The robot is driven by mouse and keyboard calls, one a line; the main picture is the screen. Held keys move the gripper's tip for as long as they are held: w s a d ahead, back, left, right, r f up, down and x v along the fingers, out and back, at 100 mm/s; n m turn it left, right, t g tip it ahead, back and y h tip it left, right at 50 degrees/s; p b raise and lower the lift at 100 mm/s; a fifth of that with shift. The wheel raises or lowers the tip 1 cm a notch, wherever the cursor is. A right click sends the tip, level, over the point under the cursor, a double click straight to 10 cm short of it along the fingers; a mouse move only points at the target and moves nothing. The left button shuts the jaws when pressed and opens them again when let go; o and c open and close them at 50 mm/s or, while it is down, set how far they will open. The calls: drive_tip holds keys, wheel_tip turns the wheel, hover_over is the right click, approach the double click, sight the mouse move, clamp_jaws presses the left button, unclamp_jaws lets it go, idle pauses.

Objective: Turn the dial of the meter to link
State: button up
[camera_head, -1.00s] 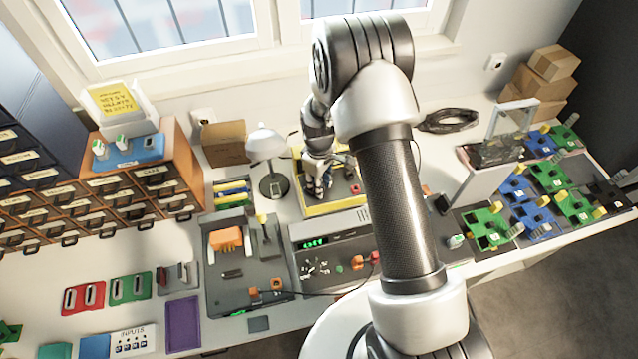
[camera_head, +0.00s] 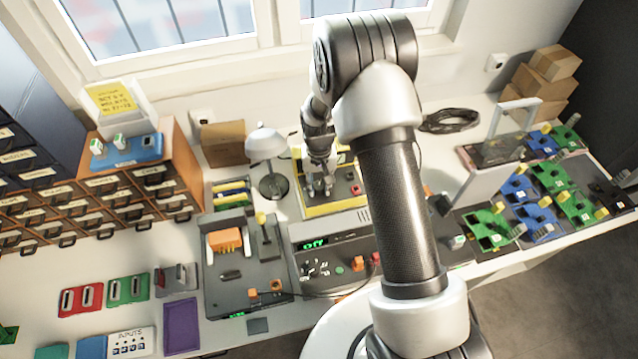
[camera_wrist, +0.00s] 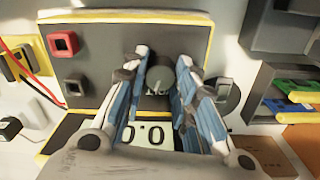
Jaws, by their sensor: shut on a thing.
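The meter (camera_head: 337,209) is a dark, yellow-edged box on the bench below the window in the head view. In the wrist view the meter's panel (camera_wrist: 112,38) fills the upper middle, with a red socket and a black socket at its left. My gripper (camera_head: 319,188) is over the meter. In the wrist view my gripper (camera_wrist: 159,66) has its blue-lined fingers on either side of the round grey dial (camera_wrist: 159,82), shut on it. A white display (camera_wrist: 150,135) reads 0.0. Most of the dial's markings are hidden by the fingers; I cannot read its setting.
A grey unit (camera_head: 350,249) with a green display reading "off" stands in front of the meter. A white lamp (camera_head: 267,146) is close on the left. My arm covers the bench just right of the meter. In the wrist view, a dark tray (camera_wrist: 268,78) stands at the right.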

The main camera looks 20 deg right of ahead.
sight(319, 186)
drive_tip(key=m, duration=0.4)
drive_tip(key=shift+m, duration=2)
drive_tip(key=o, duration=1.1)
wheel_tip(319, 186, up, 12)
